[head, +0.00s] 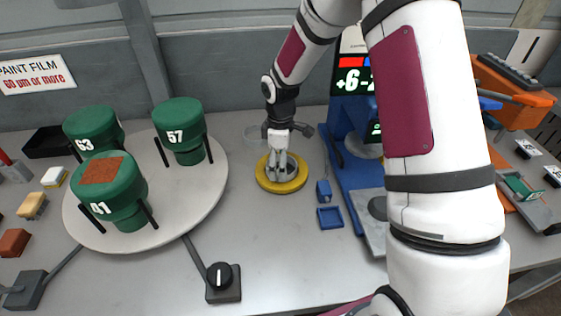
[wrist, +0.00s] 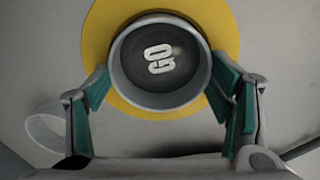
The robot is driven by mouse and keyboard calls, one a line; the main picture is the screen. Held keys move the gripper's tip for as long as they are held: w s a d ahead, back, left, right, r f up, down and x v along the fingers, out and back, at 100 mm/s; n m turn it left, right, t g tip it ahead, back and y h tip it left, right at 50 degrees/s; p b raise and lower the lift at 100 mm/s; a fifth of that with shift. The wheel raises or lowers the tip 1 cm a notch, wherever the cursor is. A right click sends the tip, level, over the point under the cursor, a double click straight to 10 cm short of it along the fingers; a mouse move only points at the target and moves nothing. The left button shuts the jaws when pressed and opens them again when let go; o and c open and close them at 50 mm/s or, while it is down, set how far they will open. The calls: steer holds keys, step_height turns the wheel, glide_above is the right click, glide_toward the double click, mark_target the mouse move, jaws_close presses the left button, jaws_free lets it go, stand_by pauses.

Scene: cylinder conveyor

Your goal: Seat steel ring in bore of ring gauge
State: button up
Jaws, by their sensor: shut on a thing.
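The ring gauge is a yellow disc (head: 268,185) flat on the grey bench, and its yellow face also shows in the wrist view (wrist: 227,25). My gripper (head: 282,166) points down over it. In the wrist view, the teal pads of my gripper (wrist: 158,88) are shut on the steel ring (wrist: 119,73), one on each side. The fingers hide part of the ring in the head view.
A white turntable (head: 200,207) with green drums numbered 63, 57 and 41 stands at left. A blue stand (head: 345,180) and a small blue tray (head: 330,217) are at right. A pale ring (wrist: 45,125) lies near the gauge. A black knob box (head: 222,281) sits in front.

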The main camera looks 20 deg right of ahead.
steer(key=shift+f, duration=0.2)
steer(key=o, duration=1.4)
step_height(320, 180, up, 12)
steer(key=r, duration=0.1)
steer(key=s+r+m+t+h, duration=0.15)
steer(key=s+r+m, duration=0.45)
steer(key=s+r, duration=0.65)
steer(key=s+r+m+t+y, duration=0.1)
steer(key=s+m, duration=0.5)
steer(key=s, duration=1)
steer(key=shift+s+d+r+m+t, duration=0.3)
steer(key=shift+s+r+m+t, duration=0.15)
steer(key=shift+t, duration=0.6)
steer(key=shift+w+r+y, duration=0.1)
steer(key=shift+y, duration=0.15)
